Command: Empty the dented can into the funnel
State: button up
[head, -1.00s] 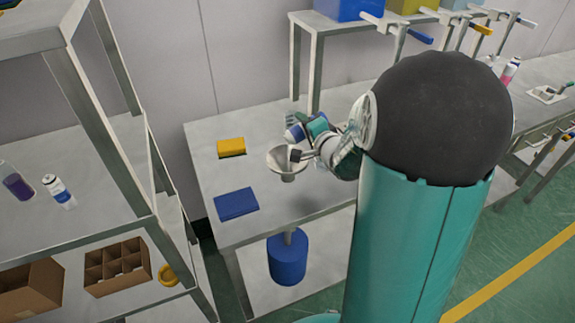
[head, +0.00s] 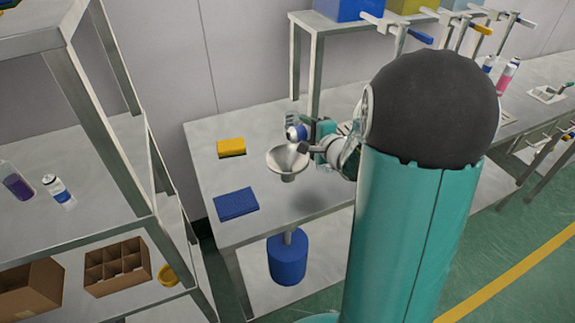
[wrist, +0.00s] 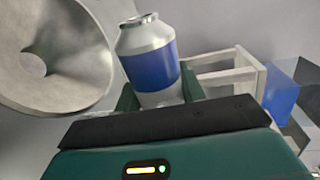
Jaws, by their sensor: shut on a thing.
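A silver can with a blue band (wrist: 150,62) is held in my gripper (wrist: 158,92), between its two green fingers. In the head view the can (head: 297,133) is off the table, just behind and above the funnel, tipped with its end toward the camera. My gripper (head: 309,134) is at its right. No dent shows clearly. The wide metal funnel (head: 288,160) stands at the table's front, above a blue drum (head: 287,258) below. In the wrist view the funnel (wrist: 88,70) is left of the can, apart from it. Nothing is seen pouring.
A yellow sponge-like block (head: 231,147) and a blue folded cloth or pad (head: 237,204) lie on the table left of the funnel. A raised shelf (head: 318,60) with coloured bins stands behind. A rack (head: 100,150) with bottles and boxes stands at left.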

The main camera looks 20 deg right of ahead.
jog(key=shift+r+m+y, duration=0.35)
jog(key=shift+m+y, duration=0.05)
jog(key=shift+m, duration=0.6)
jog(key=r+m, duration=0.1)
jog(key=m, duration=0.1)
jog(key=shift+a+r+m+y, duration=0.25)
jog(key=shift+r+m+y, duration=0.05)
jog(key=shift+r+m, duration=0.1)
jog(key=shift+a+r+m+y, duration=0.25)
jog(key=shift+a+m, duration=0.05)
jog(key=shift+m, duration=0.5)
jog(key=shift+a+r+m+y, duration=0.2)
jog(key=shift+a+m+y, duration=0.05)
jog(key=shift+m, duration=0.55)
jog(key=shift+a, duration=0.1)
